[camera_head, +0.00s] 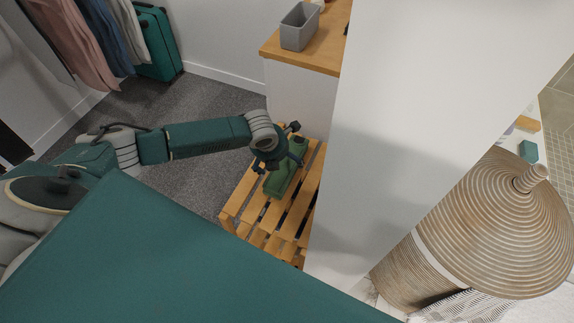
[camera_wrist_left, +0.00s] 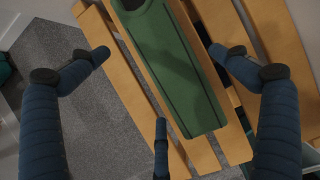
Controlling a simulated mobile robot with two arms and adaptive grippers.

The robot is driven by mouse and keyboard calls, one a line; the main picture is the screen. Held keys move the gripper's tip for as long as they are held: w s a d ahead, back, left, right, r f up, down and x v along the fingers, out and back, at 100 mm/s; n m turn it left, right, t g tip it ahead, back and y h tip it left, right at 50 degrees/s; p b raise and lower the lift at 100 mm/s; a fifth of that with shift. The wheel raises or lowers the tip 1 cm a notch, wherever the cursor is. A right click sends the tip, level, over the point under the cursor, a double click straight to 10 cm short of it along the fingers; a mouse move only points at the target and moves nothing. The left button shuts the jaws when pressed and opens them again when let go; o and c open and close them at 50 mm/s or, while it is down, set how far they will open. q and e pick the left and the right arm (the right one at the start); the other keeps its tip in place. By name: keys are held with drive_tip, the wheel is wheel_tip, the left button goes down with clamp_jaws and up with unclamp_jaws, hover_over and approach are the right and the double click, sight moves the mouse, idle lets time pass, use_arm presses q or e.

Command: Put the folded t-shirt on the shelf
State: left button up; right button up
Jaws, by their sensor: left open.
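The folded t-shirt (camera_head: 281,183) is dark green and lies as a narrow, long bundle on the wooden slatted shelf (camera_head: 240,205). In the left wrist view the t-shirt (camera_wrist_left: 178,72) runs along the slats of the shelf (camera_wrist_left: 275,45), its near end in the middle of the picture. My right gripper is not in view.
A white wall or panel (camera_head: 400,110) rises close to the right of the shelf. A counter (camera_head: 325,50) with a grey bin (camera_head: 299,27) stands behind. A large woven basket (camera_head: 490,225) is at right. Hanging clothes (camera_head: 95,35) and a green suitcase (camera_head: 157,45) are at far left; carpet lies open between.

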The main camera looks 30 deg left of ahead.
sight(283, 161)
use_arm(q)
drive_tip(key=x, duration=0.3)
drive_tip(key=shift+w+d+f, duration=0.15)
drive_tip(key=shift+w+f, duration=0.05)
drive_tip(key=shift+f, duration=0.15)
drive_tip(key=c, duration=1.5)
drive_tip(key=shift+r, duration=0.1)
